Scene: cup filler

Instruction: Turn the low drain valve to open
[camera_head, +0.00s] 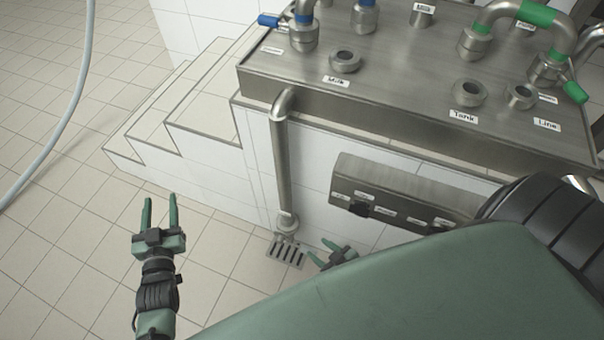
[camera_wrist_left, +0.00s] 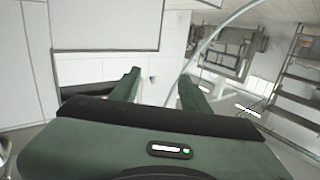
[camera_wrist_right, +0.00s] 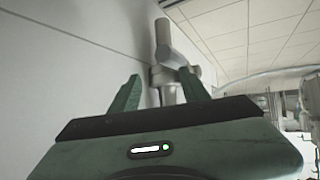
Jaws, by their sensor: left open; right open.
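The low drain valve (camera_head: 287,224) sits at the foot of a vertical steel pipe (camera_head: 281,160), just above a floor grate (camera_head: 287,252). In the right wrist view, a grey metal valve and pipe fitting (camera_wrist_right: 172,62) shows beyond and between the fingers. My right gripper (camera_head: 320,251) is low by the white wall, right of the valve, open and apparently empty. Part of its arm is hidden behind my green arm link. My left gripper (camera_head: 160,203) is open and empty over the tiled floor, well left of the pipe.
White tiled steps (camera_head: 180,115) rise left of the pipe. A steel counter (camera_head: 400,105) with labelled ports and blue and green valve handles is above. A control panel (camera_head: 395,195) is mounted on the wall at right. A grey hose (camera_head: 75,100) hangs at far left.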

